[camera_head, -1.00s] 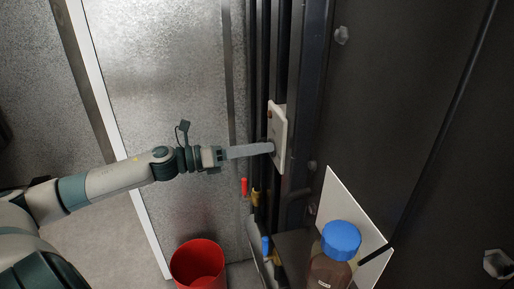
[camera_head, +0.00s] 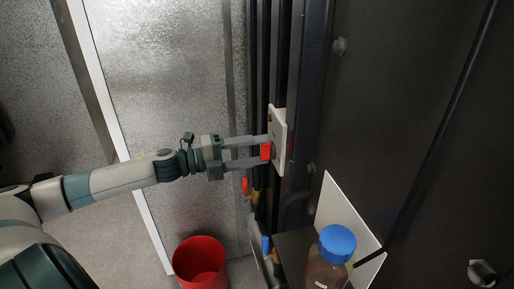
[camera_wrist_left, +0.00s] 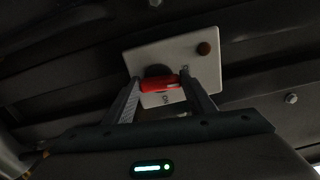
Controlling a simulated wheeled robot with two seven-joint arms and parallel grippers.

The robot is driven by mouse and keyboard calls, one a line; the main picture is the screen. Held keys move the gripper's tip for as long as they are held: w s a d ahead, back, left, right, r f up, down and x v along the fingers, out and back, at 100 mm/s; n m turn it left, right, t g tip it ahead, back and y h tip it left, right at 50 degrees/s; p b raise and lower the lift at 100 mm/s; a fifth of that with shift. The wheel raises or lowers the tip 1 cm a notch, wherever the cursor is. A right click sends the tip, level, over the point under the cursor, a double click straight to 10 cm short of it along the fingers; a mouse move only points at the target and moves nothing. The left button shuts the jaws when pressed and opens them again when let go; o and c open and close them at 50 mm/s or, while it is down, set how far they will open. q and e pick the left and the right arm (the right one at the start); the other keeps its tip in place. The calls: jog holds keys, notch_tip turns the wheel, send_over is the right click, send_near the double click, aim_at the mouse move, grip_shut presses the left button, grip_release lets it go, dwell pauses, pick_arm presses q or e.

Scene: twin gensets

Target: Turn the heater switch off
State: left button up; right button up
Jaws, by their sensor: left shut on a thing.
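The heater switch is a red handle (camera_head: 266,152) on a pale plate (camera_head: 280,138) fixed to the dark cabinet. My left gripper (camera_head: 262,152) reaches in from the left, its two long fingers on either side of the red handle. In the left wrist view the red handle (camera_wrist_left: 160,85) lies between the fingertips (camera_wrist_left: 160,83), in front of a dark round base. The plate (camera_wrist_left: 190,60) there shows a brown round knob or lamp (camera_wrist_left: 204,48) and the letters "ON" near the handle. My right gripper is not in view.
A red bucket (camera_head: 200,262) stands on the floor below. A blue-capped bottle (camera_head: 337,245) stands at the lower right by a white panel (camera_head: 348,215). Red- and blue-handled valves (camera_head: 245,186) sit just below my gripper. Bare metal wall is behind the arm.

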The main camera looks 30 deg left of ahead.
pick_arm(q)
jog(key=shift+n, duration=0.6)
jog(key=o, duration=1)
jog(key=shift+o, duration=0.2)
jog(key=shift+s+a, duration=0.1)
jog(key=shift+a, duration=0.05)
jog(key=b+v, duration=0.2)
jog(key=v, duration=1.5)
jog(key=shift+s+f, duration=0.1)
dwell(0.4)
